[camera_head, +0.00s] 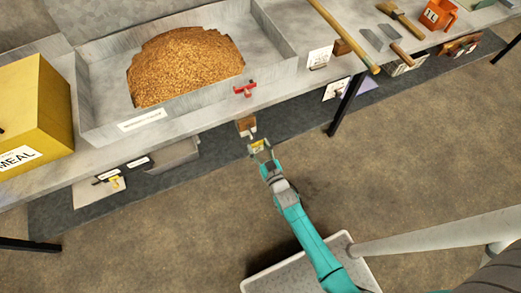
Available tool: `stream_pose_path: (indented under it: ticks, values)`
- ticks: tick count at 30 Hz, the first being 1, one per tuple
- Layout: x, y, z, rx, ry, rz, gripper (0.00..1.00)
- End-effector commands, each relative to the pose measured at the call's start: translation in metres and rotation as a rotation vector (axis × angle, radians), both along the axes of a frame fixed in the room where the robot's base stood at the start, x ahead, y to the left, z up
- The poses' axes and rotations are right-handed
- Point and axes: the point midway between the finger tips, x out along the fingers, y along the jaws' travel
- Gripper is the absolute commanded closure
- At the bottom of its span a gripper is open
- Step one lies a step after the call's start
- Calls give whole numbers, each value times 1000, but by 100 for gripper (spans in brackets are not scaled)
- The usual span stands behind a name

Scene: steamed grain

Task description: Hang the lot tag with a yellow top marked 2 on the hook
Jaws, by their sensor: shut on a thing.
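My gripper (262,150) is in front of the table's front edge, over the floor. It is shut on a small tag with a yellow top (258,145); its number is too small to read. Just above the gripper in the picture, a brown wooden block (245,124) sits at the table's front edge. A small pale piece below it may be the hook, but its shape is too small to tell. The tag appears close to this piece; I cannot tell whether they touch.
A grey tray of brown grain (186,66) stands on the table, with a red object (245,89) near its front right corner. A yellow meal box (35,112) is at left. A long wooden stick (342,34) and tools lie at right.

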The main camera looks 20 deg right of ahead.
Motion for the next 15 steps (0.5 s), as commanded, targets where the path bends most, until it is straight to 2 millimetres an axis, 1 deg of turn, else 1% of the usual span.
stream_pose_path:
  ticks: [15]
  values:
    - [27,0,-2,0,0,0,65]
